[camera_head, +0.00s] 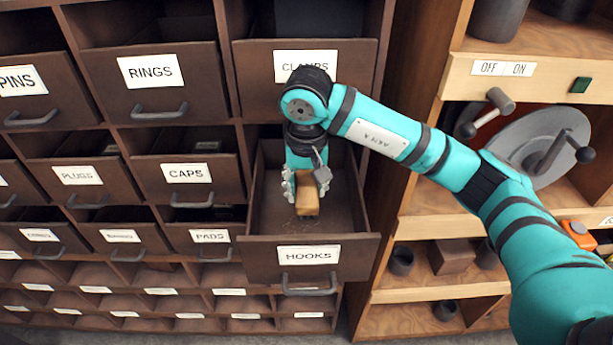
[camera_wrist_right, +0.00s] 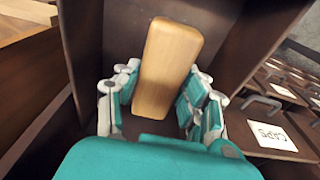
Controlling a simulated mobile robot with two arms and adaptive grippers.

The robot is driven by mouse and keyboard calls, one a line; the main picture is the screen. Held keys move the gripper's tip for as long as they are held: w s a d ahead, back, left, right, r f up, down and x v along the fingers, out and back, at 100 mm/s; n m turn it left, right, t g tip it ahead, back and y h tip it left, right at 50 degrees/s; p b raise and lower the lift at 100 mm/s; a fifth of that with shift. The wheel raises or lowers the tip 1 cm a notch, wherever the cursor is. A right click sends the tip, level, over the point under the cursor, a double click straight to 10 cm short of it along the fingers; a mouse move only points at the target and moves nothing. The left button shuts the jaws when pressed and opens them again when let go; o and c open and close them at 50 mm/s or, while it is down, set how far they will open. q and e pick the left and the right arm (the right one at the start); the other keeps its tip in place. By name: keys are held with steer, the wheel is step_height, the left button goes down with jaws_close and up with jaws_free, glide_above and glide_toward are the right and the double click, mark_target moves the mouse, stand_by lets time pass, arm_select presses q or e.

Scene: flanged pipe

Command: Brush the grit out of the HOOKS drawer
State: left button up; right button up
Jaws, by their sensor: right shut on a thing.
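The HOOKS drawer (camera_head: 357,258) is pulled out, with its white label on the front below the CLAMPS drawer. My right gripper (camera_head: 306,188) reaches down into it from above, shut on a brush with a wooden block (camera_head: 308,196). In the right wrist view the block (camera_wrist_right: 168,65) stands between the gripper fingers (camera_wrist_right: 160,100). A darker strip shows under the block in the head view; I cannot tell whether it touches the drawer floor. I cannot make out grit clearly on the drawer floor. My left gripper is not in view.
The drawer's side walls stand close around my gripper. The CLAMPS drawer (camera_head: 355,60) is just above, and the CAPS drawer (camera_head: 215,180) and PADS drawer (camera_head: 230,240) are to the left. A wooden shelf unit (camera_head: 425,225) with a grey lidded device (camera_head: 540,140) stands right.

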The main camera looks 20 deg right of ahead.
step_height(320, 180, down, 3)
steer(key=shift+s+f+b, duration=0.15)
steer(key=shift+f+b, duration=0.05)
steer(key=shift+b, duration=0.3)
step_height(320, 180, down, 3)
steer(key=b, duration=0.3)
steer(key=shift+r, duration=0.1)
steer(key=shift+f+b, duration=0.65)
steer(key=shift+b, duration=0.1)
steer(key=shift+f+b, duration=0.6)
steer(key=shift+b, duration=0.15)
